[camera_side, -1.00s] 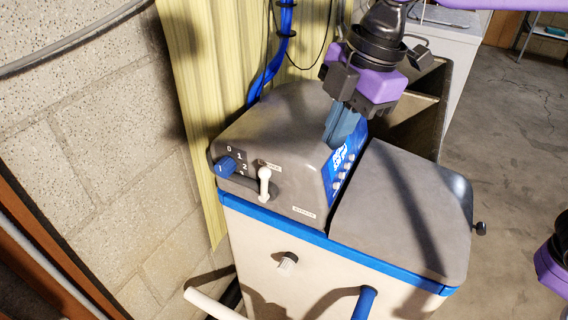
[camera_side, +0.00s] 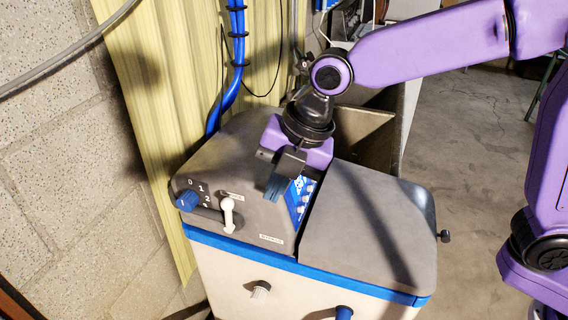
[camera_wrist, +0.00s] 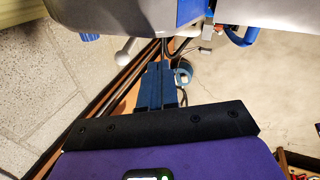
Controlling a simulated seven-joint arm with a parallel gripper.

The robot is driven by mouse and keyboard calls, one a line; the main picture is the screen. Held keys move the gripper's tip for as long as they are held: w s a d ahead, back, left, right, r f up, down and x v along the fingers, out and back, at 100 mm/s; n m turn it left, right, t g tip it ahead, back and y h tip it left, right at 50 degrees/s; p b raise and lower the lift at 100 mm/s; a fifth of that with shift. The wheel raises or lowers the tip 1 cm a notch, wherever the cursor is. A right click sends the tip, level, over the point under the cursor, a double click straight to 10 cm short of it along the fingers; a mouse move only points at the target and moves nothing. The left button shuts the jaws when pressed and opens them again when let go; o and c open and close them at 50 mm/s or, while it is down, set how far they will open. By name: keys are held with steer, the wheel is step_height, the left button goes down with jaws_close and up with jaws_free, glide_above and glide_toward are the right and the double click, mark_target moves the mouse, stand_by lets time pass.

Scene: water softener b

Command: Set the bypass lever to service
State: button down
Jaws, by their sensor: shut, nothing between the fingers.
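The white bypass lever (camera_side: 228,214) is on the front face of the grey softener head (camera_side: 225,150). In the side view it stands roughly upright, its rounded end near an upper label (camera_side: 233,195). A second label (camera_side: 271,239) is lower right; both are too small to read surely. My gripper (camera_side: 274,193) is shut and empty, with blue fingers, to the right of the lever and apart from it. In the wrist view the fingers (camera_wrist: 160,68) point toward the head, and the lever's white ball end (camera_wrist: 124,56) is to their left.
A blue numbered dial (camera_side: 187,201) is left of the lever; it also shows in the wrist view (camera_wrist: 90,37). A blue panel with buttons (camera_side: 302,197) is on the right side of the head. A grey lid (camera_side: 360,220) lies to the right. A block wall (camera_side: 70,150) stands left.

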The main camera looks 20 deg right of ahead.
mark_target(234, 188)
steer(key=shift+w+a+f, duration=0.45)
steer(key=shift+a+f, duration=0.05)
steer(key=shift+a, duration=0.2)
steer(key=shift+w+a+f, duration=0.45)
steer(key=shift+w+a, duration=0.05)
steer(key=shift+a, duration=0.15)
steer(key=shift+w+a+f, duration=0.45)
steer(key=shift+a+f, duration=0.05)
steer(key=shift+a, duration=0.2)
steer(key=shift+w+a+r, duration=0.4)
steer(key=shift+w+a, duration=0.35)
